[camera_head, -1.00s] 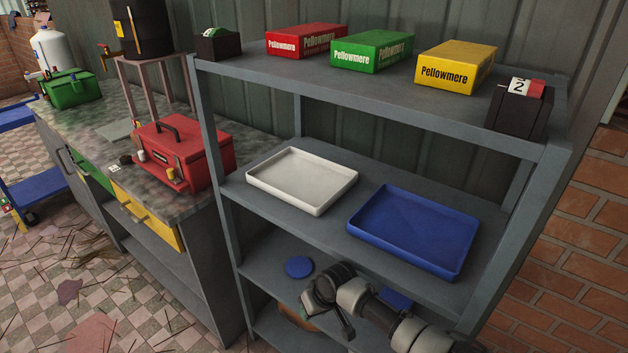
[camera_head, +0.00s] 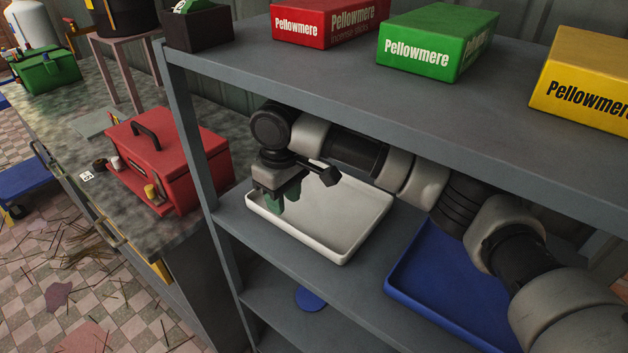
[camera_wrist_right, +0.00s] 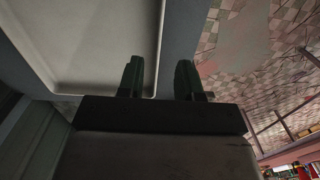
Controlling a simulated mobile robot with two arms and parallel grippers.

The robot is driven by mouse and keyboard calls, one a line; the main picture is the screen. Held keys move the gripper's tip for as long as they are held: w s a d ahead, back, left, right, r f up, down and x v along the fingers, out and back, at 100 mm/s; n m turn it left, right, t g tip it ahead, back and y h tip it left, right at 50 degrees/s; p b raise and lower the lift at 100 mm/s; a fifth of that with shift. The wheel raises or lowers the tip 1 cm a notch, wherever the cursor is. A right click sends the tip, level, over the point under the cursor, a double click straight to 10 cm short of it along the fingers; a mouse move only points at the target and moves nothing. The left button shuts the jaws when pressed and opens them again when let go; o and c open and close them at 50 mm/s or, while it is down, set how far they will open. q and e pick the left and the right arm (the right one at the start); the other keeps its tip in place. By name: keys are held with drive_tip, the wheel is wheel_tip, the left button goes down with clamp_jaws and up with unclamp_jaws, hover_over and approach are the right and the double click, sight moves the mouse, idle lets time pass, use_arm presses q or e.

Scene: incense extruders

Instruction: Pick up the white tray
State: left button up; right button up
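The white tray (camera_head: 328,222) lies flat on the middle shelf, left of the blue tray. My right gripper (camera_head: 283,197) reaches over it from the right and points down at its left end, with the fingers apart. In the right wrist view, one finger of the gripper (camera_wrist_right: 159,78) overlaps the inside of the white tray (camera_wrist_right: 85,40) and the other is outside its rim. The rim lies across the gap between them. I cannot tell whether either finger touches the wall. My left gripper is not in view.
The upper shelf (camera_head: 400,95) runs close above my right arm and carries red (camera_head: 320,20), green (camera_head: 437,40) and yellow (camera_head: 585,80) boxes. A blue tray (camera_head: 445,285) lies to the right, partly behind my arm. A red toolbox (camera_head: 175,160) stands on the counter at left.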

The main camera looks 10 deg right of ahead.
sight(289, 225)
drive_tip(key=shift+w+d, duration=0.1)
drive_tip(key=shift+w, duration=0.15)
drive_tip(key=f, duration=0.1)
drive_tip(key=s+f+p, duration=0.1)
drive_tip(key=shift+s+f, duration=0.25)
drive_tip(key=shift+f, duration=0.1)
drive_tip(key=f, duration=0.2)
drive_tip(key=shift+w+d+f, duration=0.1)
drive_tip(key=shift+d+f, duration=0.1)
drive_tip(key=shift+f, duration=0.75)
clamp_jaws()
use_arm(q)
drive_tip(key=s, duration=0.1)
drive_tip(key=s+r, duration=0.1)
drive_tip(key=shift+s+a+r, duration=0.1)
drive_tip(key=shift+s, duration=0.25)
use_arm(e)
drive_tip(key=shift+w+r, duration=0.1)
